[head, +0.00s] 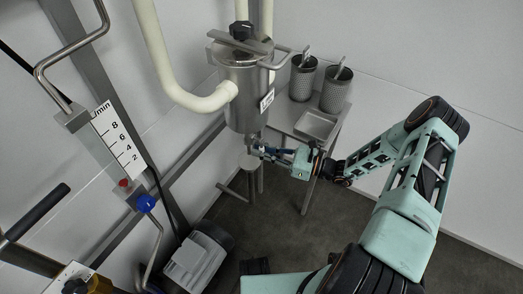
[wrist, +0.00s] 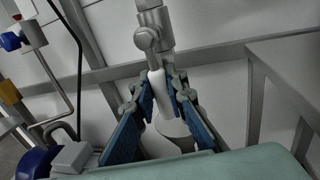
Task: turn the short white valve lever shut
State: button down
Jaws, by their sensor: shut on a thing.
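In the wrist view the short white valve lever (wrist: 161,98) hangs down from a grey metal valve (wrist: 150,36), tilted slightly. My gripper (wrist: 162,88) has its blue-padded fingers closed on both sides of the lever, around its middle. The lower end of the lever shows between the fingers. In the head view my gripper (head: 262,151) is at the bottom outlet of the steel tank (head: 246,95). The lever is too small and covered to make out clearly there.
A steel side table (head: 338,128) with two perforated cups (head: 336,92) and a square tray (head: 316,124) stands right of the tank. A round pale-topped post (head: 248,162) is below the outlet. A flow meter (head: 119,142) and a grey motor (head: 198,262) are at left.

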jog(key=shift+w+d, duration=0.1)
jog(key=shift+d, duration=0.05)
dwell(0.4)
jog(key=w+d+r+n+t+h+p, duration=0.2)
jog(key=w+r+n+h+p, duration=0.1)
jog(key=n, duration=1.2)
jog(key=shift+w+d+r+n+h+p, duration=0.35)
jog(key=shift+w+r+p, duration=0.25)
jog(key=shift+r+p, duration=0.5)
jog(key=c, duration=1.9)
grip_release()
jog(key=shift+c, duration=0.2)
jog(key=shift+o, duration=0.2)
jog(key=shift+s+d, duration=0.1)
jog(key=v, duration=1.1)
jog(key=shift+s+d, duration=0.2)
jog(key=shift+d, duration=0.15)
